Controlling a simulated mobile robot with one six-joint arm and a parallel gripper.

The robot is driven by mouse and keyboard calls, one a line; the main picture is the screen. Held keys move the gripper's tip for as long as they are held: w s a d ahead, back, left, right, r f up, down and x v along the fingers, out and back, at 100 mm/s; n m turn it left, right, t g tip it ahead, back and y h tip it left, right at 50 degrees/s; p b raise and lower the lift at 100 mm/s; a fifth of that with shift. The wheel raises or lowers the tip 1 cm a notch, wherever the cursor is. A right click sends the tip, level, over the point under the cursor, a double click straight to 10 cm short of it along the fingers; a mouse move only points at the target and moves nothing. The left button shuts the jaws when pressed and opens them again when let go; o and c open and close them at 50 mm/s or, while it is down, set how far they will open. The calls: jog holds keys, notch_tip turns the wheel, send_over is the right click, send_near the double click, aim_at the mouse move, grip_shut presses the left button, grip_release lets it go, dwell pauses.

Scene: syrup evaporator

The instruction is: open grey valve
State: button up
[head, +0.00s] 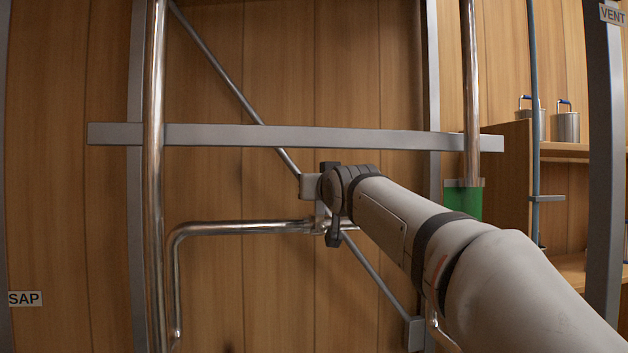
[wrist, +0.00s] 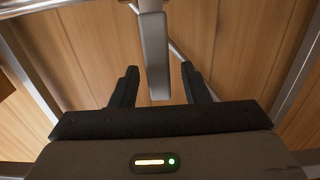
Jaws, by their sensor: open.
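A grey valve lever (wrist: 154,55) comes in from the top of the wrist view, its flat end lying between my two black fingers. My gripper (wrist: 158,76) is open, with a finger on each side of the lever and gaps visible on both sides. In the head view my gripper (head: 328,200) is at the end of the shiny bent pipe (head: 245,227). A small grey piece (head: 309,186), which looks like part of the valve, shows just left of it. My wrist hides most of the valve body.
A grey horizontal bar (head: 300,138) crosses above my gripper, and a thin diagonal brace (head: 225,75) runs behind it. A vertical shiny pipe (head: 154,180) stands left. A green-filled sight glass (head: 463,200) and shelves with metal pots (head: 567,124) are to the right.

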jog(key=shift+x, duration=1)
jog(key=shift+c, duration=0.2)
grip_shut()
jog(key=shift+s+d, duration=0.1)
